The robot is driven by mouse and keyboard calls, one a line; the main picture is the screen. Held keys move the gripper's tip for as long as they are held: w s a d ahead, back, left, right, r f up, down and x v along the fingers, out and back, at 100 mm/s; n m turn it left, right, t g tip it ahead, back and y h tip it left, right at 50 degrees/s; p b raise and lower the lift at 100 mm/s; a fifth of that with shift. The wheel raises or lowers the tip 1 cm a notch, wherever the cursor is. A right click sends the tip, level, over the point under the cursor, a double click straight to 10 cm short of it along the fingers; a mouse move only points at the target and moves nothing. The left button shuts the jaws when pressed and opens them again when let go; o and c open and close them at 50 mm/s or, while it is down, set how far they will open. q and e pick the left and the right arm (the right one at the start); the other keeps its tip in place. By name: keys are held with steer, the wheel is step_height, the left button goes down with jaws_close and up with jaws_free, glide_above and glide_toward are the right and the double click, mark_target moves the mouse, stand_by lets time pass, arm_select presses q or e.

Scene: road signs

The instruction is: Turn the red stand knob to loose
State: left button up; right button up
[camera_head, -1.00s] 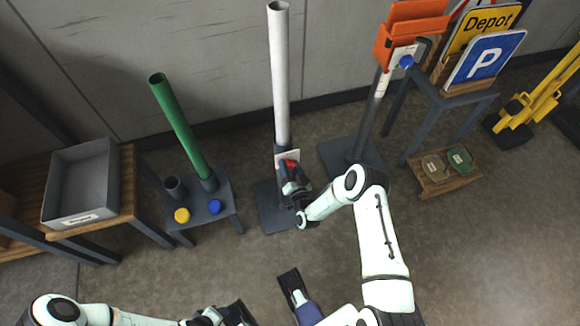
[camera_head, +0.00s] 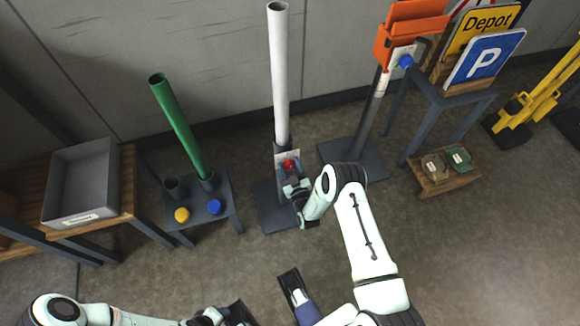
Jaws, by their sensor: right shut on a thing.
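The red knob (camera_head: 289,164) sits on a pale plate at the foot of the white post (camera_head: 280,80), which rises from a dark stand base (camera_head: 267,208). My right gripper (camera_head: 291,176) is at the knob, shut on it, with its wrist just below; the fingers partly cover the knob and the plate. The plate's markings are too small to read. My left gripper (camera_head: 240,315) is at the bottom edge of the view, far from the stand; its fingers are cut off.
A green tube (camera_head: 180,128) stands on a small table with a yellow knob (camera_head: 182,215) and a blue knob (camera_head: 215,207). A grey bin (camera_head: 82,183) is at left. An orange-topped stand (camera_head: 350,150) and a sign table (camera_head: 450,105) are at right. Floor in front is clear.

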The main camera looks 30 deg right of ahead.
steer(key=shift+s+f+n, duration=0.15)
steer(key=shift+f+n, duration=0.15)
steer(key=o, duration=1)
steer(key=shift+r, duration=0.1)
arm_select(q)
steer(key=shift+g, duration=0.7)
steer(key=shift+s+d+r+p, duration=0.3)
steer(key=shift+s+r+p, duration=0.1)
steer(key=shift+s+r, duration=0.15)
steer(key=shift+s+d+r+p, duration=0.25)
steer(key=shift+s+r+p, duration=0.2)
steer(key=shift+s, duration=0.2)
steer(key=shift+s+d+r+p, duration=0.3)
steer(key=shift+s+r+p, duration=0.1)
steer(key=shift+s+r, duration=0.15)
arm_select(e)
steer(key=v, duration=1.3)
arm_select(q)
steer(key=shift+f, duration=0.1)
arm_select(e)
steer(key=shift+s, duration=0.15)
